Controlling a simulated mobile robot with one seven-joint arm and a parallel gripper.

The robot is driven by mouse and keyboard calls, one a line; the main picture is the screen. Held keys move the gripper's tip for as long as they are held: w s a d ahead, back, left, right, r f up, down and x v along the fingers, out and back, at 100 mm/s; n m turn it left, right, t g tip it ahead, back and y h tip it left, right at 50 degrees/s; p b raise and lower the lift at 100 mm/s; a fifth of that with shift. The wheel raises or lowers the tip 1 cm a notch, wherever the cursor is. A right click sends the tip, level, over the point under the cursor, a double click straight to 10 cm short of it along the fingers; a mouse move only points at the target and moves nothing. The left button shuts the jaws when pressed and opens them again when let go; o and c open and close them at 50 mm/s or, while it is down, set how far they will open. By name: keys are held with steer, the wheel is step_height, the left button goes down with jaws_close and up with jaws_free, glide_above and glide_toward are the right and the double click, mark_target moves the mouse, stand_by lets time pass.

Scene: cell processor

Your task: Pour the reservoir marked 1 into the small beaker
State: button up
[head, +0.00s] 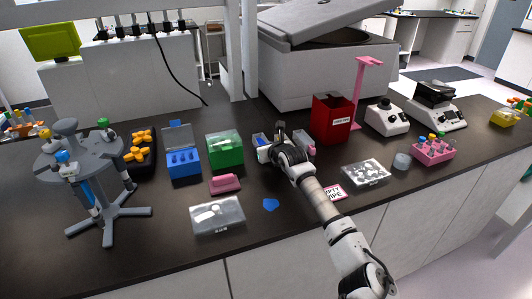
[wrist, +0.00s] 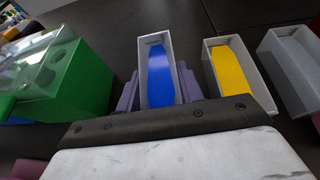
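In the wrist view, a narrow pale reservoir with blue inside (wrist: 160,75) stands upright between the two purple fingers of my gripper (wrist: 160,92). The fingers lie along its two sides and no gap shows, so my gripper looks shut on it. To its right are a reservoir with yellow inside (wrist: 232,70) and a pale grey one (wrist: 292,70). No number is legible on any. In the head view, my gripper (head: 272,148) is over the reservoir row and hides part of it; the blue one (head: 260,140) shows at its left. A small clear beaker (head: 401,160) stands at the right.
A green box (head: 225,150) is close left of my gripper, with a blue box (head: 183,163) beyond. A red bin (head: 331,120) stands behind right. A clear-lidded tray (head: 366,174) and pink rack (head: 433,152) flank the beaker. A pink block (head: 224,184) lies in front.

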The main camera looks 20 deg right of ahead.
mark_target(265, 139)
steer(key=shift+f, duration=0.1)
jaws_close()
steer(key=shift+r+p, duration=0.9)
steer(key=shift+r, duration=0.65)
jaws_free()
jaws_close()
